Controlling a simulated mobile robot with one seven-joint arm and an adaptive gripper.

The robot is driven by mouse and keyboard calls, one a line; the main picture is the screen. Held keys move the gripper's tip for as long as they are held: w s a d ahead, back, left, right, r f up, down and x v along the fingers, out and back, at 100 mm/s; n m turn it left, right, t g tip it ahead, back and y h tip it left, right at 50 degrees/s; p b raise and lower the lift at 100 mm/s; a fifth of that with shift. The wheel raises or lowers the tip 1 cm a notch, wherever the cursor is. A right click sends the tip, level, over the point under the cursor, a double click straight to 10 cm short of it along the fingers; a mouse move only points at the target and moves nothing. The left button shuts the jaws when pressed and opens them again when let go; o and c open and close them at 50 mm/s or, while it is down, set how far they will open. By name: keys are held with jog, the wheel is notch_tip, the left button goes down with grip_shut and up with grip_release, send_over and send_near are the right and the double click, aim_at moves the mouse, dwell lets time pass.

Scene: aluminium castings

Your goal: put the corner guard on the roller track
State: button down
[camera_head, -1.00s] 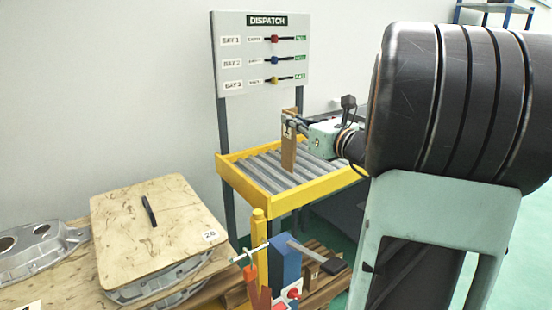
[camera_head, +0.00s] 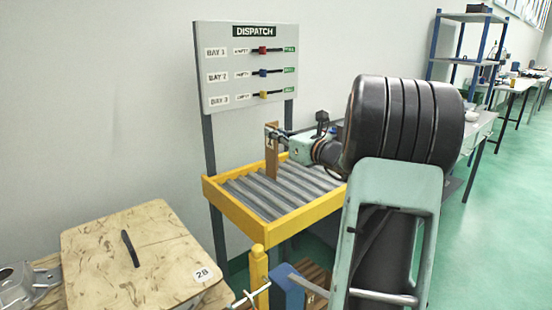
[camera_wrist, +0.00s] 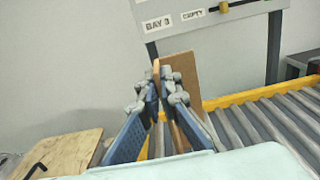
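The corner guard is a tall, narrow brown piece (camera_head: 272,160), held upright, and it also shows in the wrist view (camera_wrist: 184,72). My gripper (camera_head: 271,135) is shut on its upper part; in the wrist view the blue fingers (camera_wrist: 160,92) close on the brown edge from both sides. The roller track (camera_head: 306,216) has a yellow frame around grey rollers. The guard stands over the rollers in the head view. I cannot tell whether its lower end touches them.
A grey dispatch board (camera_head: 246,68) on posts stands behind the track. A wooden board (camera_head: 110,250) with a black handle and a label 28 lies at the lower left, near a metal casting (camera_head: 25,287). The visible rollers are otherwise empty.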

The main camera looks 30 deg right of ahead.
jog(key=w+d+f, duration=0.1)
jog(key=w+f, duration=0.1)
jog(key=f, duration=0.2)
jog(key=w+d+f+b, duration=0.1)
jog(key=w+d+f, duration=0.1)
jog(key=f, duration=0.3)
jog(key=shift+w+d+f, duration=0.15)
jog(key=shift+w+d, duration=0.15)
jog(key=shift+f+b, duration=0.2)
jog(key=shift+b, duration=0.2)
jog(key=c, duration=2.2)
grip_release()
jog(key=shift+o, duration=0.2)
jog(key=shift+r, duration=0.15)
